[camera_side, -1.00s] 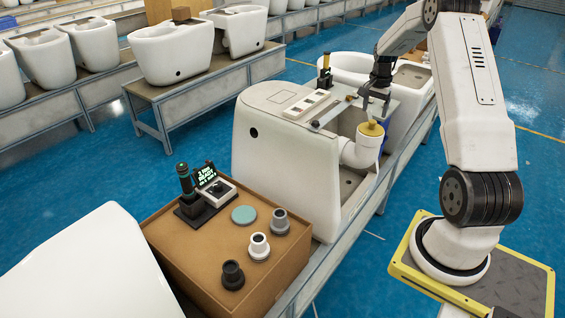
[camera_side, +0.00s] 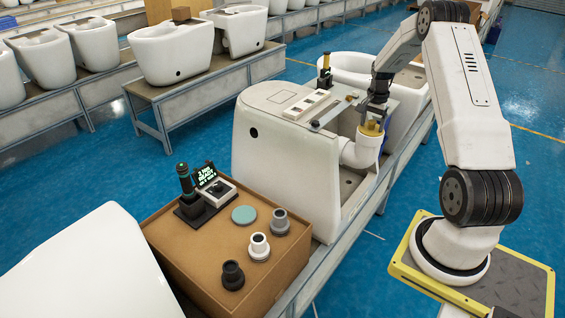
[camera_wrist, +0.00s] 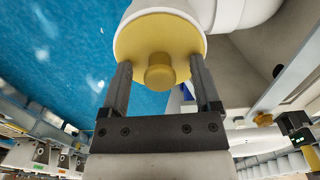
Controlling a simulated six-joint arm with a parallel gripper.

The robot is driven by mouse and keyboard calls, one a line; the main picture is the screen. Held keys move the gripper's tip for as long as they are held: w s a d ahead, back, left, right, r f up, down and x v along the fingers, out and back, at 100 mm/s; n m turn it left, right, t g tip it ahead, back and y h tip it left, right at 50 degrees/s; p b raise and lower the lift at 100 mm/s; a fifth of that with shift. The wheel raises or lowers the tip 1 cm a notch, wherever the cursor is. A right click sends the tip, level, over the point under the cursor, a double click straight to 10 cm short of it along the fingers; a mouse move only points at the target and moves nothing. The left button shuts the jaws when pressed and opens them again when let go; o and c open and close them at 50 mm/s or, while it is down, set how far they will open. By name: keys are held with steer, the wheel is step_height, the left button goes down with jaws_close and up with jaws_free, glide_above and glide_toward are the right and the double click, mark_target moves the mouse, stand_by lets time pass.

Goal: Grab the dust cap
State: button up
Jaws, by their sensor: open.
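The yellow dust cap (camera_wrist: 158,40) sits on the upturned end of the white elbow pipe (camera_side: 357,152) at the back of the toilet. A small round knob (camera_wrist: 160,72) stands out from its middle. My gripper (camera_wrist: 160,72) is open, with its two dark fingers on either side of the knob. In the side view my gripper (camera_side: 371,125) is right above the cap and partly hides it. In the wrist view the fingers reach over the cap's flat face. I cannot tell if they touch it.
The toilet body (camera_side: 285,155) stands on the conveyor line, with a panel of small parts (camera_side: 307,104) on top. A brown box (camera_side: 195,262) in front carries a handheld tool, a teal disc (camera_side: 244,215) and several pipe fittings. Open blue floor lies beyond the line.

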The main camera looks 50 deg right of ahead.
mark_target(373, 121)
steer(key=shift+c, duration=0.2)
jaws_close()
steer(key=shift+r, duration=0.2)
steer(key=shift+r, duration=1.5)
steer(key=s+a+r, duration=0.9)
steer(key=s, duration=0.1)
steer(key=shift+a+r, duration=0.35)
steer(key=shift+a, duration=0.05)
